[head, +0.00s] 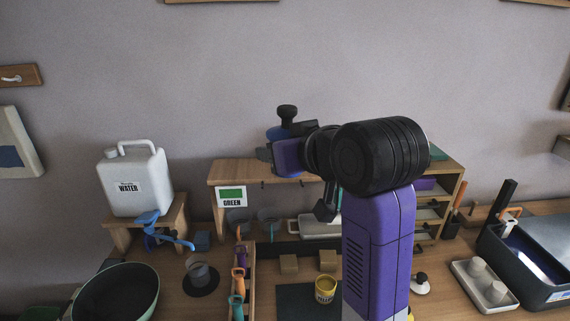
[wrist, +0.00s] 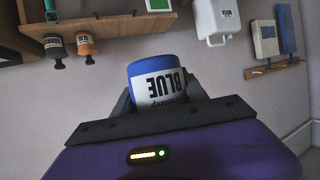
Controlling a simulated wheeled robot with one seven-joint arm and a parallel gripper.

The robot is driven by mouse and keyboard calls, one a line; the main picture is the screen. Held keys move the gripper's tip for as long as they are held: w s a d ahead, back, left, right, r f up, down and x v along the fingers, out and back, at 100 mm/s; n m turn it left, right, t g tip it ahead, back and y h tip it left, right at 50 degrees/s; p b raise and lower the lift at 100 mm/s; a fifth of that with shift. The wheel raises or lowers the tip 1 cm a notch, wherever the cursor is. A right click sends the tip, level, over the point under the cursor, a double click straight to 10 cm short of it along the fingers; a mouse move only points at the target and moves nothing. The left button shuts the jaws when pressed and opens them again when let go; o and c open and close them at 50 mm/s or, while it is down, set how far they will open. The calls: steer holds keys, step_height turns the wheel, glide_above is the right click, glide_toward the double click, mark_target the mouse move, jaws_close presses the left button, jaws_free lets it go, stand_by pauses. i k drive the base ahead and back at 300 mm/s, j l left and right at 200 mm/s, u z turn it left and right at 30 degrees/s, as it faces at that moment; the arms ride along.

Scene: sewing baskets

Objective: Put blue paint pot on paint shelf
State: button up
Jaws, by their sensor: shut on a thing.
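The blue paint pot (wrist: 158,82) is between my gripper's (wrist: 160,100) fingers in the wrist view, its BLUE label upside down. The shelf shows inverted at the top of the wrist view (wrist: 110,24). The pot looks clear of the shelf there. My arm hides part of the shelf's right side.
In the wrist view, a dark bottle (wrist: 55,46) and an orange bottle (wrist: 86,44) stand on the shelf, inverted. A white water jug (head: 135,180) is on a stand at left. A yellow pot (head: 325,289) is on the table. The shelf top's left part looks bare.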

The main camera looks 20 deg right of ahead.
mark_target(233, 169)
steer(key=i+j, duration=0.1)
steer(key=i, duration=1.3)
